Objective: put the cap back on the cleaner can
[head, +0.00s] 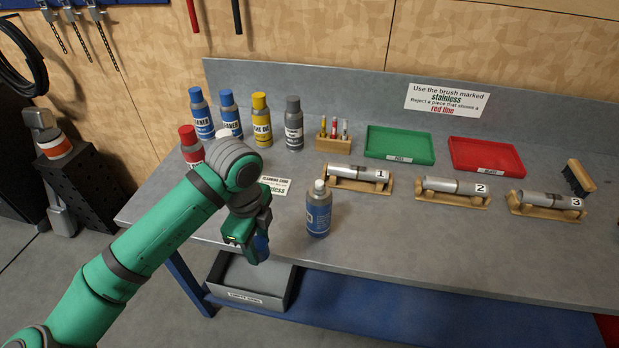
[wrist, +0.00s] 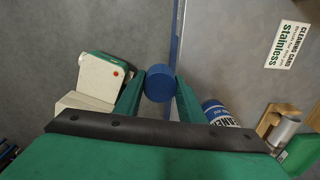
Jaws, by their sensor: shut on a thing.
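The cleaner can (head: 318,215) stands upright on the bench near its front edge. It is blue and grey, and its pale nozzle top is bare. Part of the can also shows in the wrist view (wrist: 219,112), right of my fingers. My gripper (wrist: 160,88) is shut on the blue cap (wrist: 159,76), with one finger on each side of it. In the head view my gripper (head: 259,246) is at the bench's front edge, left of the can and apart from it. The cap (head: 262,245) is partly hidden there by my gripper.
Several capped cans, including a yellow one (head: 262,120), stand at the back left. A cleaning card (head: 275,186) lies behind the can. A wooden cradle holding piece 1 (head: 357,184) is close behind and right of it. A grey bin (head: 250,282) sits below the bench.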

